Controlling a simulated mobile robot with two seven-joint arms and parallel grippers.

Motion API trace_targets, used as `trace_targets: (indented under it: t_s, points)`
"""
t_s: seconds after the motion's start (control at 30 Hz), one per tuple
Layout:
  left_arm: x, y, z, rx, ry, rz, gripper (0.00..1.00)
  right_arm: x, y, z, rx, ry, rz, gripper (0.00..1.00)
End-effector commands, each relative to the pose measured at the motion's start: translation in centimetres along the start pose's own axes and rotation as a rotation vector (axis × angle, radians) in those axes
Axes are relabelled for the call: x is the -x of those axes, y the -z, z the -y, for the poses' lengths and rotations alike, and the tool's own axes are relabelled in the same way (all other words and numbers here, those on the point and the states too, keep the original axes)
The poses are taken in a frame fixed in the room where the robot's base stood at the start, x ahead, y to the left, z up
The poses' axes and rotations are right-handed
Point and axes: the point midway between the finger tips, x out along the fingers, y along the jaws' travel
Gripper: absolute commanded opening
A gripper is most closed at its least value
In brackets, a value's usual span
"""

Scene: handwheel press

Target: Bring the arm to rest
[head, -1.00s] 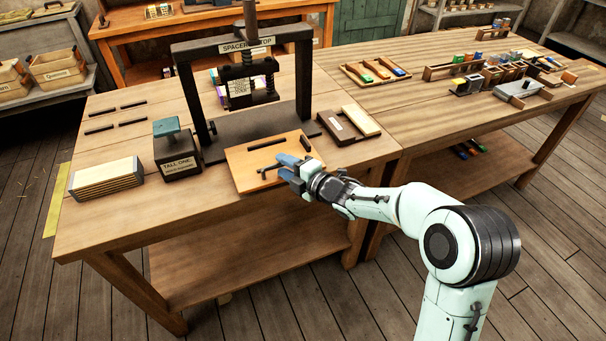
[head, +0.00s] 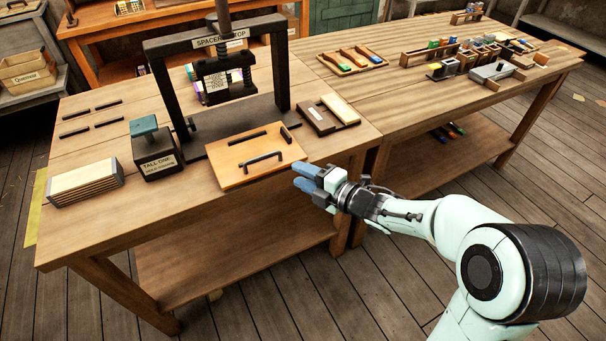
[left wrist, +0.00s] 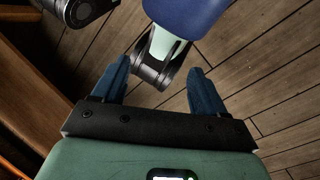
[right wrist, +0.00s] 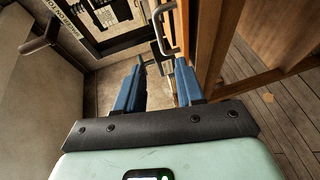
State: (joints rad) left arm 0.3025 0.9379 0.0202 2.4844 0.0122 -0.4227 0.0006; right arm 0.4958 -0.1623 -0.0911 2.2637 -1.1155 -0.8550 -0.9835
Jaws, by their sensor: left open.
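My right gripper (head: 305,178) is just off the front right edge of the press table in the head view, apart from the wooden board (head: 225,158). Its blue fingers are apart with nothing between them in the right wrist view (right wrist: 160,84). The board lies in front of the press and has a dark bar handle (head: 262,160). My left gripper shows only in the left wrist view (left wrist: 158,82). Its fingers are apart and empty, over plank floor and part of my own body.
The black handwheel press (head: 277,65) stands behind the board. A block labelled TALL ONE (head: 155,155) and a stack of slats (head: 86,184) are to the left. A tray (head: 322,120) is to the right. Floor is free in front of the table.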

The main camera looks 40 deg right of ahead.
Motion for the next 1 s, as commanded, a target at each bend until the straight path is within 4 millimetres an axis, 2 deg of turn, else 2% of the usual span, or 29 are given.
trace_targets:
  t_s: [0.33, 0.37, 0.47, 0.57, 0.6, 0.73, 0.83, 0.9, 1.0]
  points:
    - [0.1, 0.0, -0.1, 0.000, 0.000, 0.000, 0.72, -0.2, 0.0, 0.4, -0.021, 0.009, 0.002, 0.38]
    - [0.3, 0.0, -0.1, 0.000, 0.000, 0.000, 0.72, -0.4, 0.0, 0.7, -0.044, 0.018, 0.004, 0.38]
    - [1.1, -0.2, -0.3, -0.001, 0.000, 0.002, 0.72, -1.6, 0.1, 3.5, -0.203, 0.078, 0.027, 0.38]
    - [2.5, -0.5, -0.7, -0.001, 0.001, 0.007, 0.72, -3.1, 0.9, 8.7, -0.479, 0.194, 0.087, 0.38]
    - [3.1, -0.6, -0.9, -0.001, 0.001, 0.009, 0.72, -3.5, 1.6, 11.3, -0.608, 0.254, 0.123, 0.38]
    - [5.1, -0.8, -1.5, -0.001, 0.002, 0.017, 0.72, -3.1, 4.9, 20.2, -1.012, 0.467, 0.293, 0.38]
    - [6.5, -0.9, -2.0, -0.002, 0.003, 0.024, 0.72, -1.0, 8.7, 26.5, -1.282, 0.639, 0.470, 0.38]
    - [7.4, -1.0, -2.3, -0.002, 0.003, 0.028, 0.72, 1.4, 11.6, 30.3, -1.442, 0.755, 0.619, 0.38]
    - [8.7, -1.0, -2.8, -0.003, 0.003, 0.032, 0.72, 5.4, 15.7, 34.3, -1.616, 0.897, 0.849, 0.38]
